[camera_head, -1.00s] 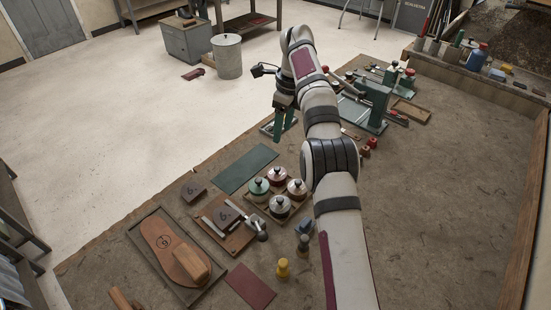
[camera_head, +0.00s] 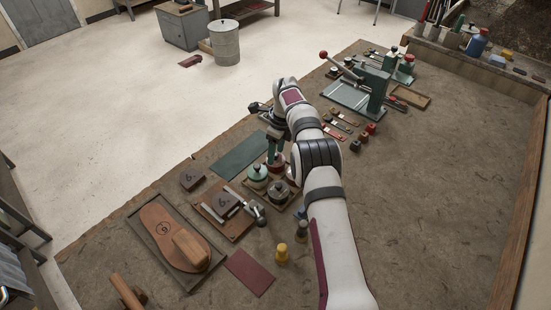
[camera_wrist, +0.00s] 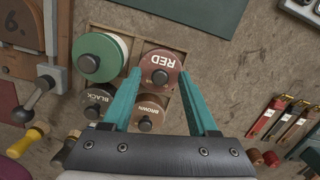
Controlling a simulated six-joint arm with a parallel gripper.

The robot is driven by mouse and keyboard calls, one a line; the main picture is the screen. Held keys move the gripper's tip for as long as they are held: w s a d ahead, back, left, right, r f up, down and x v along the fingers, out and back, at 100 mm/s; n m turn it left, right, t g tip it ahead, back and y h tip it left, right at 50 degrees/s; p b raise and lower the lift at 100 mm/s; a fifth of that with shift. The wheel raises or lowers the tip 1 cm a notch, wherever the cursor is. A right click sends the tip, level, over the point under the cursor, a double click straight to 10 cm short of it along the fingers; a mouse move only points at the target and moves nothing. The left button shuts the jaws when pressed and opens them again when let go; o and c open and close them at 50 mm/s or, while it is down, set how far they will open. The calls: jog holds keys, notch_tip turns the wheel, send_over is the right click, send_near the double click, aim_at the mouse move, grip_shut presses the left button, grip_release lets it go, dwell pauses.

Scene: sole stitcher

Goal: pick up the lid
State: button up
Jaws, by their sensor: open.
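Several round lidded pots with dark knobs sit in a wooden divided tray (camera_wrist: 121,31). The lid marked RED (camera_wrist: 155,80) lies between my gripper's (camera_wrist: 158,72) two teal fingers in the wrist view. My gripper is open, one fingertip on each side of that lid; I cannot tell whether they touch it. The green lid (camera_wrist: 109,44) is to its left, the BLACK lid (camera_wrist: 94,111) below left, and the BROWN lid (camera_wrist: 150,105) nearer, partly covered by my gripper. In the head view the green lid (camera_head: 257,171) and the black lid (camera_head: 279,192) show; my arm hides much of the others.
A green mat (camera_head: 243,155) lies behind the tray. A board with a ball-ended lever (camera_head: 261,217) stands close on the left. A yellow-handled tool (camera_head: 281,254) stands in front. Flat tools (camera_wrist: 284,117) lie to the right. A green press (camera_head: 372,92) stands farther right.

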grip_shut()
jog(key=shift+r, duration=0.15)
jog(key=shift+r, duration=0.3)
jog(key=r, duration=0.2)
jog(key=d+r, duration=0.1)
jog(key=r, duration=0.1)
jog(key=shift+s, duration=0.15)
jog(key=s+d+r, duration=0.4)
jog(key=d+r, duration=0.2)
jog(key=d, duration=0.3)
send_over(278, 155)
notch_tip(278, 155, down, 4)
jog(key=shift+r, duration=0.1)
jog(key=shift+w+a+f, duration=0.1)
jog(key=shift+a+f, duration=0.15)
jog(key=shift+a, duration=0.05)
jog(key=shift+f, duration=3.05)
